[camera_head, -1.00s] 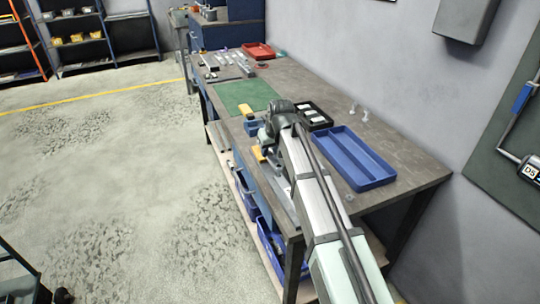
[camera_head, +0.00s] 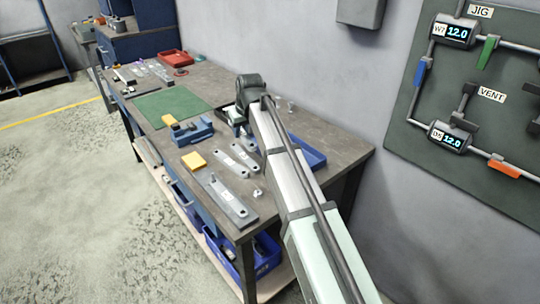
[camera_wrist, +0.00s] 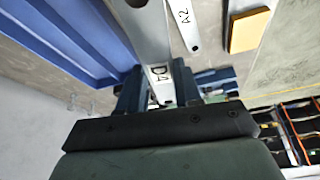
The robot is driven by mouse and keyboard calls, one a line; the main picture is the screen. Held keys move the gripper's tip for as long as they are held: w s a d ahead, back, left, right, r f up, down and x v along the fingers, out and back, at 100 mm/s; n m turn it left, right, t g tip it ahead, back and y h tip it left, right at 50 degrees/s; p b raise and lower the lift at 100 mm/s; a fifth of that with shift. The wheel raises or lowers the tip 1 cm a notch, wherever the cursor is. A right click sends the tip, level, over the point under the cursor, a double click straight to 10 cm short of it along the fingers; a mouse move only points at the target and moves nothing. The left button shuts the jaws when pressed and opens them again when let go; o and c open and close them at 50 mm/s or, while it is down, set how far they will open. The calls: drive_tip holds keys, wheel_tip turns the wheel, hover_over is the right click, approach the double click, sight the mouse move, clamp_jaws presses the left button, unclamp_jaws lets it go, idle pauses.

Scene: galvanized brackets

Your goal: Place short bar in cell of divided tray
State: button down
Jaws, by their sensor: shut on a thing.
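My gripper (camera_wrist: 160,92) is shut on a light grey metal bar (camera_wrist: 152,45) in the wrist view. The bar has a hole and a dark mark, perhaps D4; its end between the fingers is partly hidden. A blue divided tray (camera_wrist: 72,30) lies to the left of the held bar, with a raised divider showing. In the head view my arm covers most of this blue tray (camera_head: 312,158), and my gripper is hidden behind the arm. Another grey bar, marked A2 (camera_wrist: 182,22), lies on the bench right of the held bar.
Several grey bars (camera_head: 224,196) lie on the bench near its front edge. A yellow block (camera_head: 194,160), a blue fixture (camera_head: 195,133) and a green mat (camera_head: 172,107) are farther left. A dark tray (camera_head: 234,115) is partly behind my arm. A red tray (camera_head: 173,57) stands far back.

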drive_tip(key=w+d+f+m, duration=0.2)
drive_tip(key=w+d, duration=0.2)
drive_tip(key=d, duration=0.9)
drive_tip(key=shift+s+a+f+n+y, duration=0.1)
drive_tip(key=shift+f+n, duration=0.55)
drive_tip(key=shift+f, duration=1)
drive_tip(key=shift+w+a+f+n+y, duration=0.1)
drive_tip(key=shift+f+n, duration=0.5)
drive_tip(key=shift+f, duration=1)
drive_tip(key=shift+s+f+n+y, duration=0.1)
drive_tip(key=shift+f+n, duration=0.55)
drive_tip(key=shift+f, duration=1)
drive_tip(key=shift+f+g, duration=0.1)
drive_tip(key=shift+g, duration=0.2)
drive_tip(key=c, duration=1.1)
unclamp_jaws()
drive_tip(key=shift+o, duration=0.2)
drive_tip(key=v, duration=1.2)
drive_tip(key=shift+a, duration=0.1)
